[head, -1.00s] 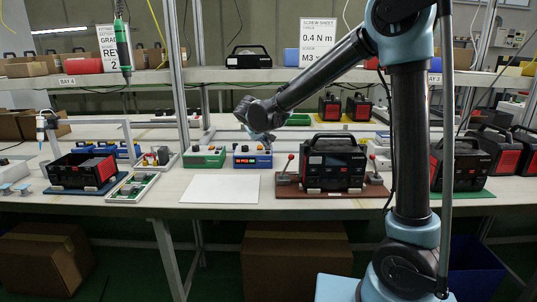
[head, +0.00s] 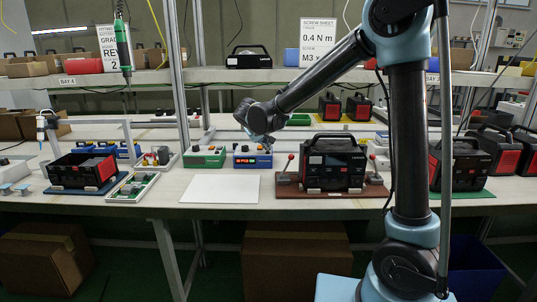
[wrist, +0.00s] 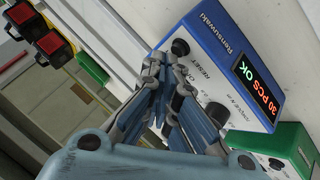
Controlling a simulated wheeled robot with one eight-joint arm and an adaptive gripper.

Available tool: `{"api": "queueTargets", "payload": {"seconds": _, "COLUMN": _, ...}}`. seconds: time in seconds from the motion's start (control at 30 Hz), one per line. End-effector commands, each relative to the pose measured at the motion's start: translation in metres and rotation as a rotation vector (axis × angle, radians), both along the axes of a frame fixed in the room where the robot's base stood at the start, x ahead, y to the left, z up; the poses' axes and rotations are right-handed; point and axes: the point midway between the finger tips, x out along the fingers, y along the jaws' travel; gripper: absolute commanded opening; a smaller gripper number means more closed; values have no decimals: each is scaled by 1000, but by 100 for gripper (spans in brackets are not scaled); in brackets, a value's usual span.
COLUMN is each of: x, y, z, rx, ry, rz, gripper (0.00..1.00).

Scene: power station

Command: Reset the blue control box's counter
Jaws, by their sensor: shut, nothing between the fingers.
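The blue control box (head: 252,163) stands on the workbench, right of a green control box (head: 204,158). In the wrist view the blue box (wrist: 214,37) has a lit display (wrist: 256,92) reading "30 PCS OK", with 30 PCS in red and OK in green. A round black button (wrist: 180,47) sits on its white face near the word RESET. A black knob (wrist: 217,112) is lower on that face. My gripper (wrist: 160,60) is shut and empty, its fingertips close beside the black button; I cannot tell whether they touch it. The fingers hide part of the face.
A white sheet (head: 220,189) lies on the bench in front of the boxes. A black and red unit (head: 334,163) stands in a fixture on the right. A screwdriver (head: 123,45) hangs at upper left. The shelf (head: 200,76) runs above the bench.

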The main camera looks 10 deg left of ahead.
Motion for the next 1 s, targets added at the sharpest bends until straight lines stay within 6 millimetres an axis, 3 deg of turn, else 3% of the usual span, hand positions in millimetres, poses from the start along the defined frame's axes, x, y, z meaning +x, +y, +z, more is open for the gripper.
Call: {"api": "queueTargets", "payload": {"seconds": 1.0, "x": 0, "y": 0, "z": -7, "rx": 0, "ry": 0, "rz": 0, "gripper": 0}}
